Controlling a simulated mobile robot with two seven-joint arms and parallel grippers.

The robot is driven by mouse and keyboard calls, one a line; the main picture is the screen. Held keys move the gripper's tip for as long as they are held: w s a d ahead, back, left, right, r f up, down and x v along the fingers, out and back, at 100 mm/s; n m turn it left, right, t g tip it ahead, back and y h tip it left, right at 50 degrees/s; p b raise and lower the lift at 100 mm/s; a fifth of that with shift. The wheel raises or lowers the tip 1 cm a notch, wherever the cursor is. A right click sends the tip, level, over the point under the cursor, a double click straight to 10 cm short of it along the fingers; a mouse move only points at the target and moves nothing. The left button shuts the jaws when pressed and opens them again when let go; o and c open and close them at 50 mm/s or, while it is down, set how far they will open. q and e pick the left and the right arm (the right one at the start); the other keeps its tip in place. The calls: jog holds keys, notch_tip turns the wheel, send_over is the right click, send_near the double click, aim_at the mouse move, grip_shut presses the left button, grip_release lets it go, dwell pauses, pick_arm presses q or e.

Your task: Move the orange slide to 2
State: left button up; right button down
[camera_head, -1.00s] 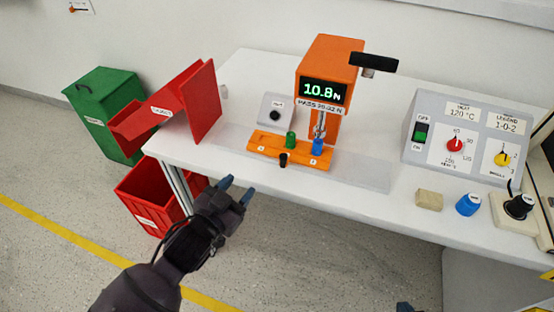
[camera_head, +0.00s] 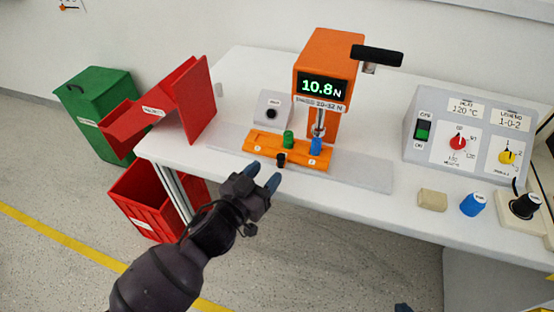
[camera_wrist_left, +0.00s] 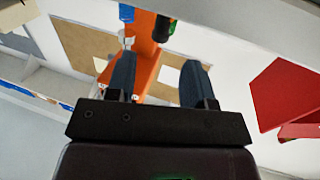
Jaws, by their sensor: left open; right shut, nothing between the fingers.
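The orange slide (camera_head: 262,145) lies across the front of the orange force tester (camera_head: 325,66) on the table. It carries a green piece (camera_head: 288,139), a blue piece (camera_head: 315,146) and a small black knob (camera_head: 281,159) at its front. The tester's display reads 10.8 N. My left gripper (camera_head: 263,178) is open and empty, in front of and just below the black knob, apart from it. In the left wrist view an orange part (camera_wrist_left: 146,58) shows beyond and between the open fingers (camera_wrist_left: 158,82). Only a tip of my right gripper (camera_head: 402,307) shows at the bottom edge.
A red chute (camera_head: 185,105) stands left of the slide, above a red bin (camera_head: 150,205); a green bin (camera_head: 95,110) is farther left. A grey control panel (camera_head: 430,105), a beige block (camera_head: 432,200) and a blue knob (camera_head: 473,204) are at right.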

aim_at(279, 159)
pick_arm(q)
jog(key=shift+b+x, duration=0.3)
jog(key=shift+x, duration=2.35)
grip_shut()
